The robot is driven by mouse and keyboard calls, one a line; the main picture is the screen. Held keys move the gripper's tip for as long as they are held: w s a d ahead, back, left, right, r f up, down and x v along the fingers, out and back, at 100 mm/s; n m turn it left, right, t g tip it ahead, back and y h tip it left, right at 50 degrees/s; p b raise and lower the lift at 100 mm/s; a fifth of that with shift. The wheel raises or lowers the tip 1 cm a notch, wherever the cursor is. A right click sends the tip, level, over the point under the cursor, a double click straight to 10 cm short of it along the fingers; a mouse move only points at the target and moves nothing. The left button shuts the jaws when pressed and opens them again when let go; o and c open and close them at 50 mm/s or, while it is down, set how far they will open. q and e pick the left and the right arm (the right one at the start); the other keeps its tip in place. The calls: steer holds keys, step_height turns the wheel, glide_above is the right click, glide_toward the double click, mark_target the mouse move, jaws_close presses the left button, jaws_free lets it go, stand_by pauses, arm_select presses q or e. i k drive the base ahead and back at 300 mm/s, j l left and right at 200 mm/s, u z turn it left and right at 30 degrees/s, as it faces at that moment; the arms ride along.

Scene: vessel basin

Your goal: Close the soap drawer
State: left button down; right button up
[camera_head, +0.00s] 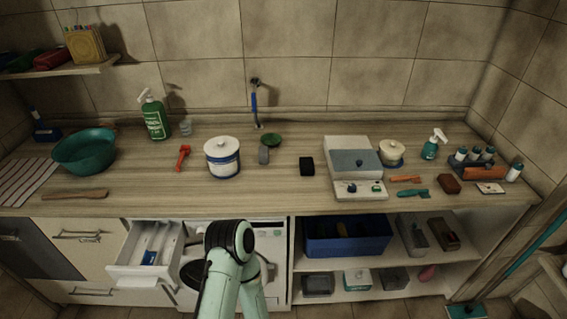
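A white drawer (118,269) stands pulled out below the worktop, left of the middle. I take it for the soap drawer. Its inside shows dividers and a small blue item (149,258). A white front-loading machine (268,236) is beside it on the right, mostly hidden behind one of my pale green arms. The arm comes up from the bottom edge and bends at a black joint, right of the drawer and apart from it in the picture. I cannot tell which arm it is. No gripper fingers show.
The worktop (270,190) carries a teal bowl (84,152), a green pump bottle (155,118), a white canister (222,158) and a grey-white box (350,160). Below at right, open shelves hold a blue crate (346,240). A closed drawer (75,250) is left of the open one.

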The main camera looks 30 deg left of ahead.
mark_target(168, 239)
steer(key=u, duration=2.45)
